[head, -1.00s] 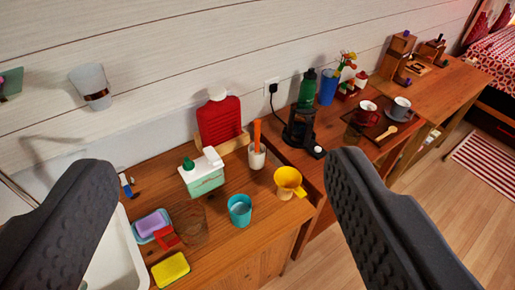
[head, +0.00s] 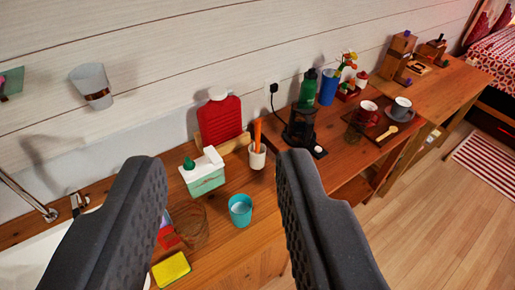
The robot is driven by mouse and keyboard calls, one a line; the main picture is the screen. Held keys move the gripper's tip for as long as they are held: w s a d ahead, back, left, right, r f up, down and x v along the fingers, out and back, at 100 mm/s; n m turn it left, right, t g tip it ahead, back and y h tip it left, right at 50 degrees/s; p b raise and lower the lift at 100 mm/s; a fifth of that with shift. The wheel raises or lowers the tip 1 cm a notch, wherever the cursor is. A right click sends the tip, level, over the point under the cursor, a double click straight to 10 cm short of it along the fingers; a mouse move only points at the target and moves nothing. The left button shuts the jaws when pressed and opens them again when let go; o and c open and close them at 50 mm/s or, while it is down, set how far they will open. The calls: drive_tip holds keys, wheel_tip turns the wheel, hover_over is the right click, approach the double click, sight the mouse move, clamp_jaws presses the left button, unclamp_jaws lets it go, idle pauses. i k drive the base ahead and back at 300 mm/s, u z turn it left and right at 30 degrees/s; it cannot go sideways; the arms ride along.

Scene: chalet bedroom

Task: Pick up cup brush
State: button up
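An orange handle (head: 258,134) stands upright in a small white cup (head: 257,156) on the wooden counter, near the wall; it looks like the cup brush, though its lower end is hidden inside the cup. My gripper (head: 220,160) is open and empty, with its two dark ribbed fingers apart in the foreground. In the picture the handle and cup lie between the fingers, close to the right fingertip, but well beyond them.
A white-green dispenser box (head: 204,174), a teal cup (head: 240,210) and a yellow sponge (head: 171,269) stand nearby. A sink (head: 40,248) is at left. A black coffee press (head: 300,127) and green bottle (head: 308,88) stand to the right.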

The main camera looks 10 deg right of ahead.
sight(256, 150)
drive_tip(key=u, duration=3.45)
drive_tip(key=k, duration=1.45)
drive_tip(key=z, duration=1.95)
drive_tip(key=i, duration=0.4)
drive_tip(key=z, duration=0.15)
